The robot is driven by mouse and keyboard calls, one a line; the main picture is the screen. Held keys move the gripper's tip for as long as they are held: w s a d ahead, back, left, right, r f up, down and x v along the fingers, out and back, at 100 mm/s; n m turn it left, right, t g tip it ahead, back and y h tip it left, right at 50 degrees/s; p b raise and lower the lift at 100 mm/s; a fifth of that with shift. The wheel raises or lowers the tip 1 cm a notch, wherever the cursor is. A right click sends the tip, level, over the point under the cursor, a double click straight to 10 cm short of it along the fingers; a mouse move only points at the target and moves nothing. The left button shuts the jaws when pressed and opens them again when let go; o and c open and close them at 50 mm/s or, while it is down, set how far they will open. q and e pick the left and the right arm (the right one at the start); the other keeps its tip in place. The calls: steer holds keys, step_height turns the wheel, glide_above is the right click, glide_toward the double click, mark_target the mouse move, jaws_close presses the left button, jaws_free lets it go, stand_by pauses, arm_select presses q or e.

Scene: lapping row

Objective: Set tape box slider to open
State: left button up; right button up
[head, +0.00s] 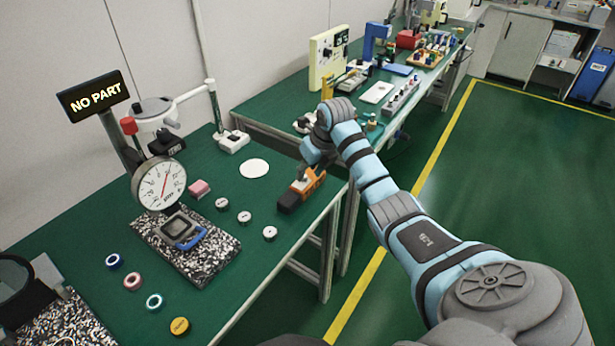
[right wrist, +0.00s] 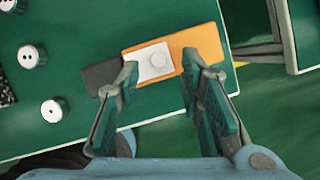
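An orange box with a dark grey end, which I take for the tape box (head: 305,187), lies near the front edge of the green bench. In the right wrist view the tape box (right wrist: 207,43) shows a white plate (right wrist: 147,62) with a round raised spot on top, beside the dark end. Which part is the slider, and its setting, I cannot tell. My right gripper (head: 303,171) is just above the box. In the right wrist view the right gripper (right wrist: 160,72) is open, its fingers apart over the white plate, with nothing seen between them. My left gripper is out of view.
Several small round pieces (head: 244,216) lie left of the box. A white disc (head: 254,168) lies behind. A second bench (head: 262,107) with fixtures stands farther back.

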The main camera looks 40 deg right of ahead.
steer(key=shift+x, duration=1.05)
jaws_close()
